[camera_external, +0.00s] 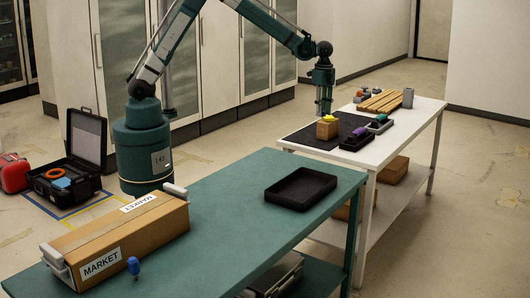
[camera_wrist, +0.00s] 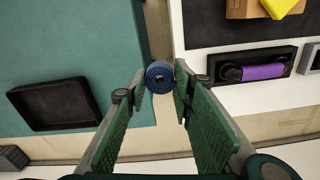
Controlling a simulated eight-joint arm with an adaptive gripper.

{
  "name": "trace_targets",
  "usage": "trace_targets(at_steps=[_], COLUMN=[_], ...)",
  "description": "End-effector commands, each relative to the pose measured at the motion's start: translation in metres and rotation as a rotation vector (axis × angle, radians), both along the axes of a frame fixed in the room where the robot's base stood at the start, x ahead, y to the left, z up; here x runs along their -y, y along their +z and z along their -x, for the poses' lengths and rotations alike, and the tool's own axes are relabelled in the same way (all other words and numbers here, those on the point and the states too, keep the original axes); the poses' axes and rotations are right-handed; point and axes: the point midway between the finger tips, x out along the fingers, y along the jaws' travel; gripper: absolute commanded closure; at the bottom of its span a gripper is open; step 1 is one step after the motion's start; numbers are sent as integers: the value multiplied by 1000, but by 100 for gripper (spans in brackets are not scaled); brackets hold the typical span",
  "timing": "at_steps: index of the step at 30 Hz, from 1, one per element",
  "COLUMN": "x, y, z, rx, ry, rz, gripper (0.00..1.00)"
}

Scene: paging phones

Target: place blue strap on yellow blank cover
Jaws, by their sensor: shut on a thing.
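A blue strap (camera_wrist: 159,76), rolled into a ring, is held between the two fingertips of my gripper (camera_wrist: 158,90) in the wrist view. Below it is the gap between the green and white tables. The yellow blank cover (camera_wrist: 281,6) lies on a cardboard box (camera_wrist: 242,9), cut by the top edge, up and right of the gripper. In the external view, the yellow cover (camera_external: 328,117) is on the box (camera_external: 327,130), and my gripper (camera_external: 323,107) overlaps it in the picture. The strap cannot be made out there.
The box stands on a dark mat (camera_external: 301,137) on the white table (camera_external: 432,105). A black holder with a purple roll (camera_wrist: 262,72) is beside the mat. A black tray (camera_external: 300,188) and a long MARKET box (camera_external: 117,238) are on the green table (camera_external: 222,237).

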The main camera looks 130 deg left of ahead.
Motion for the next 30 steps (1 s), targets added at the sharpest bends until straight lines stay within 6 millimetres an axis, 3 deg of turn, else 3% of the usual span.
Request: trace_targets(at_steps=[1, 9, 18, 24, 30], x=[-20, -114, -208, -243, -254], y=[4, 12, 18, 19, 18], z=[4, 28, 67, 85, 91], rx=[0, 0, 0, 0, 0], ry=[30, 185, 343, 404, 425], rz=[0, 0, 0, 0, 0], gripper=[81, 81, 81, 81, 81])
